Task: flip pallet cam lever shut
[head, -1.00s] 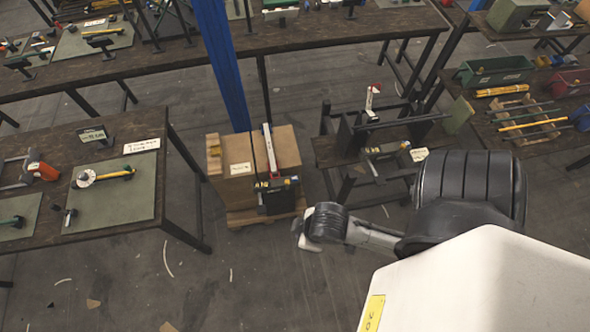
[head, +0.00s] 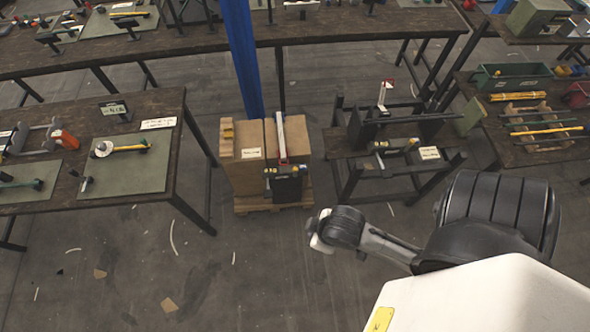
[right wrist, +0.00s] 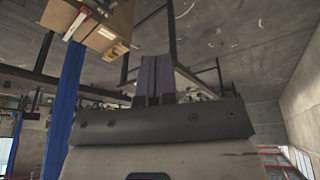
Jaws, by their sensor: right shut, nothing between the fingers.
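A pallet (head: 246,209) with brown cardboard boxes (head: 240,175) stands on the floor near the centre of the head view. A dark clamp fixture (head: 285,186) is at its front right side. A pale lever with a red lower end (head: 281,137) stands up from the fixture; it looks raised. My right gripper (head: 320,238) hangs to the right and in front of the pallet, apart from it. In the right wrist view its fingers (right wrist: 156,80) are together and empty. That view shows the boxes (right wrist: 98,20) at upper left. My left gripper is not in view.
A low stand (head: 375,155) right of the pallet carries a similar upright lever with a red tip (head: 386,92). A blue post (head: 242,60) rises behind the pallet. A workbench (head: 100,195) stands at left.

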